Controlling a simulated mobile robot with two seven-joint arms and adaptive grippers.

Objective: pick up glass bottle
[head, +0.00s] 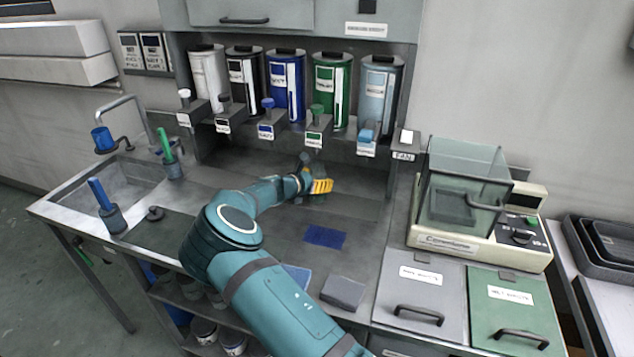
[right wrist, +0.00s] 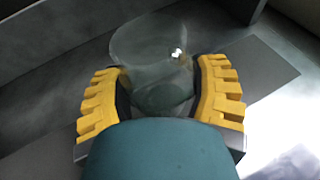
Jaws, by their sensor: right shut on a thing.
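The clear glass bottle (right wrist: 150,45) shows in the right wrist view between the two yellow fingers of my right gripper (right wrist: 160,95). The fingers press on it from both sides, and its lower part shows between them. In the head view my right gripper (head: 318,187) is low over the steel counter, below the row of dispensers. I cannot make out the bottle clearly there, and I cannot tell whether it touches the counter. My left gripper is not in view.
Several coloured dispensers (head: 286,88) hang at the back above the counter. A blue cloth (head: 325,237) and a grey block (head: 343,293) lie nearer the front. A scale with a glass cover (head: 465,190) stands to the right, and a sink (head: 92,185) is at the left.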

